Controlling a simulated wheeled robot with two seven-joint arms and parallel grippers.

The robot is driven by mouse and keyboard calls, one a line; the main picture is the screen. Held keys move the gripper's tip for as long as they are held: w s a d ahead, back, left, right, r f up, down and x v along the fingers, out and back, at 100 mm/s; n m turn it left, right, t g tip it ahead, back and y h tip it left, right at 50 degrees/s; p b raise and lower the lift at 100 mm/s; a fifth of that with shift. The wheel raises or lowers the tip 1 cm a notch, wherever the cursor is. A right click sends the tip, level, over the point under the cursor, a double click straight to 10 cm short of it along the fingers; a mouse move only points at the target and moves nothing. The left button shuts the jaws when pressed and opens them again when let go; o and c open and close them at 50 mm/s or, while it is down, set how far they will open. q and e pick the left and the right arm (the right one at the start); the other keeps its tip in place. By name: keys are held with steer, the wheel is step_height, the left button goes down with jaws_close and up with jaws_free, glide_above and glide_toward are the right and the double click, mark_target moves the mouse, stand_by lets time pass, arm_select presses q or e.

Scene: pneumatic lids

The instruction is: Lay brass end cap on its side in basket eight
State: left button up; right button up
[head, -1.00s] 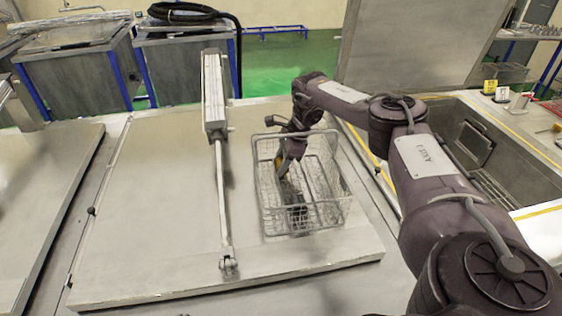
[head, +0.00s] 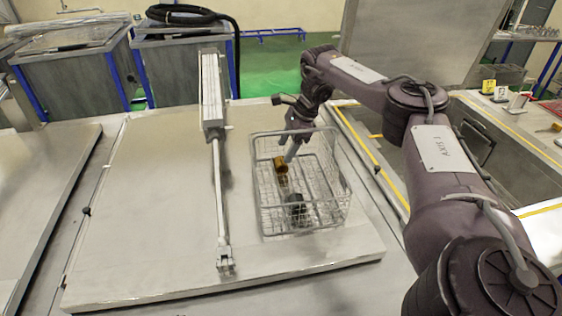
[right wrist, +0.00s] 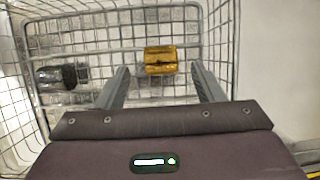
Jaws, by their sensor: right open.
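The brass end cap (head: 281,164) lies on its side on the floor of the wire basket (head: 262,205), toward its far part. It also shows in the right wrist view as a gold cylinder (right wrist: 160,60), just beyond the fingertips and between their lines. My right gripper (head: 291,150) is open and empty over the basket, close above the cap and apart from it in the wrist view (right wrist: 158,80). I cannot read a number on the basket. My left gripper is not in view.
A dark and grey cylindrical part (head: 296,204) lies in the same basket, nearer the front. The basket stands on a flat metal lid (head: 150,200), right of a pneumatic cylinder (head: 213,95). An open basin is at right. The lid left of the cylinder is bare.

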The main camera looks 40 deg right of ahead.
steer(key=v, duration=0.6)
steer(key=shift+p, duration=0.35)
